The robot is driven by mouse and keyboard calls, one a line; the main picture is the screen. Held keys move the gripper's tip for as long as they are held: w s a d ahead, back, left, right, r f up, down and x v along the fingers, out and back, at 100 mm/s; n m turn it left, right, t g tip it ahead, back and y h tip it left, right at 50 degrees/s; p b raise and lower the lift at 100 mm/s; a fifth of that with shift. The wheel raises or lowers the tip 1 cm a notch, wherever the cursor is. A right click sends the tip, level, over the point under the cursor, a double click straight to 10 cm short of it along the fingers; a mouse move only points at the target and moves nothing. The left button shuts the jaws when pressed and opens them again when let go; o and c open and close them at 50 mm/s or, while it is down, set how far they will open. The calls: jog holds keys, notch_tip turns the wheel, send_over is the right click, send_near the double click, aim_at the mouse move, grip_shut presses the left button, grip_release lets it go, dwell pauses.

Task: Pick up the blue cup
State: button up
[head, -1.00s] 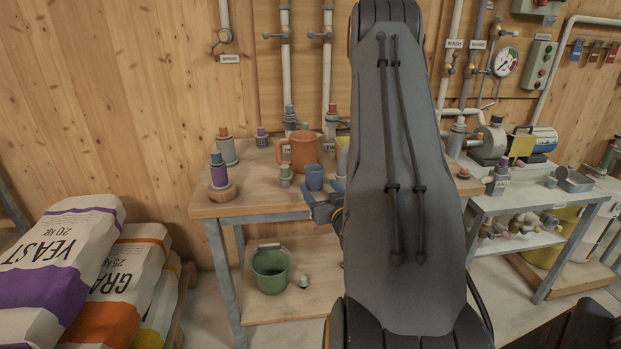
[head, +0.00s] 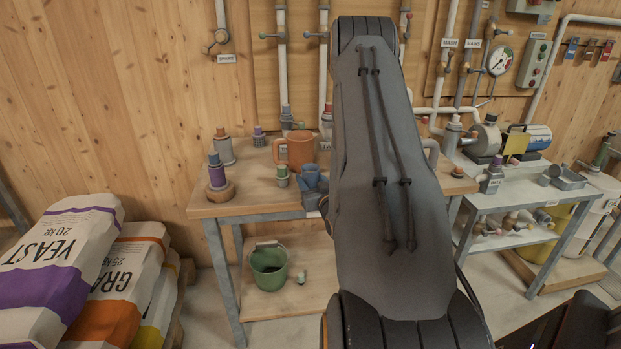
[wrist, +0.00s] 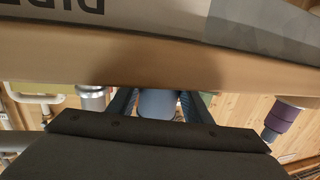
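The blue cup (head: 310,175) stands near the front edge of the wooden table, in front of the orange jug. In the head view my gripper (head: 316,190) is at the cup, partly hidden behind my arm. In the wrist view, which is upside down, the blue cup (wrist: 158,103) shows between the two dark fingers of my gripper (wrist: 159,98), one on each side. The fingers look apart, and I see no clear grip on the cup. The cup's lower part and the fingertips are partly hidden.
The orange jug (head: 300,150) stands close behind the cup. A small green-topped fitting (head: 282,176) is just left of it. A purple fitting on a round wooden base (head: 219,180) stands at the table's left. A green bucket (head: 269,268) is on the lower shelf.

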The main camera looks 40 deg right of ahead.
aim_at(310, 167)
jog(key=c, duration=0.5)
jog(key=shift+o, duration=0.2)
notch_tip(310, 167, up, 9)
jog(key=shift+r+b, duration=0.2)
jog(key=shift+b, duration=0.65)
jog(key=shift+s+d+r, duration=0.2)
jog(key=shift+s+r, duration=0.05)
jog(key=shift+r, duration=0.3)
jog(key=s+d+r+p, duration=1.3)
jog(key=s+r+p, duration=0.1)
jog(key=r, duration=0.1)
jog(key=shift+d+r, duration=0.25)
jog(key=shift+r, duration=0.1)
jog(key=shift+w, duration=0.1)
